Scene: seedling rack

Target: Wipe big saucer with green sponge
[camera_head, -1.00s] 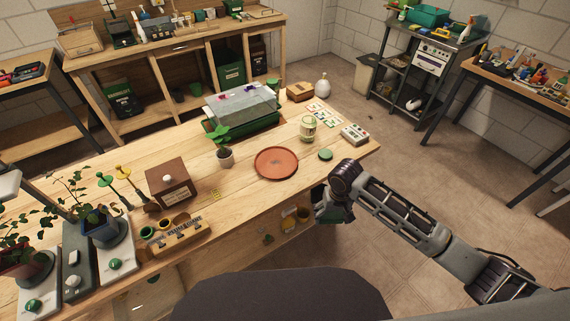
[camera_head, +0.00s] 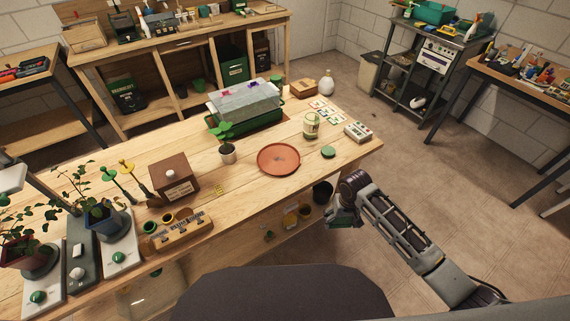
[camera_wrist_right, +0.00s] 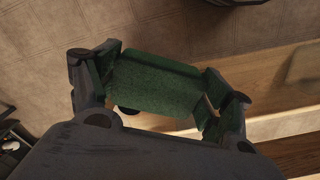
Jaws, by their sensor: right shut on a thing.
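The big saucer (camera_head: 278,158) is a round terracotta dish lying on the wooden table near its front edge, with a small dark mark in its middle. My right gripper (camera_head: 335,215) is beyond the table's front edge, below and to the right of the saucer and apart from it. In the right wrist view the right gripper (camera_wrist_right: 158,92) is shut on the green sponge (camera_wrist_right: 155,82), a flat green block between its fingers. The sponge is mostly hidden in the head view. My left gripper is in neither view.
A wooden box (camera_head: 174,177) stands further left. Pots sit on a shelf below the table's front edge.

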